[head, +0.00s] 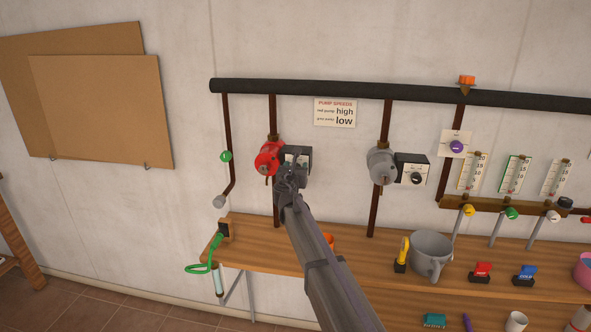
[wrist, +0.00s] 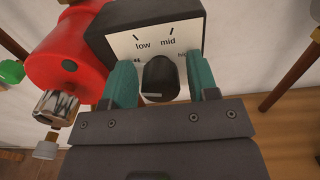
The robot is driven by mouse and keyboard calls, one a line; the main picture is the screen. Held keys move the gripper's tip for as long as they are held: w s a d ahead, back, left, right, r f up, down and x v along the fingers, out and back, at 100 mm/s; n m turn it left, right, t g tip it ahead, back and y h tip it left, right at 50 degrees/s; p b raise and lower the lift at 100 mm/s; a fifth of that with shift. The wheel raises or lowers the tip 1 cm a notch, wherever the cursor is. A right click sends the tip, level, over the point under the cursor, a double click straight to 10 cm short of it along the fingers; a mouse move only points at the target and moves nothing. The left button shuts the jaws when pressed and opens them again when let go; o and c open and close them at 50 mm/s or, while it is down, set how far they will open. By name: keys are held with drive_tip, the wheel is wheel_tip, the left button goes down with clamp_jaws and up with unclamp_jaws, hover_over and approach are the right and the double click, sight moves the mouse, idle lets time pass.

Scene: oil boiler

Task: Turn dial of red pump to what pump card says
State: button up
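The red pump (head: 268,158) is on the left pipe, and its black control box (head: 305,156) is beside it, partly hidden by my arm. In the wrist view the red pump (wrist: 70,65) is at left. Its black dial (wrist: 160,80) sits on a white plate marked low and mid, with a partly hidden label at right. The dial's white mark is at its lower left. My gripper (wrist: 163,82) is open, its teal fingers on either side of the dial with small gaps visible. The pump card (head: 335,112) reads red pump high, gray pump low.
A gray pump (head: 381,164) with its own dial box (head: 412,170) is to the right. A black horizontal pipe (head: 400,94) runs above. The wall between the two pumps is mostly clear.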

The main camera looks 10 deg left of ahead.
drive_tip(key=c, duration=0.8)
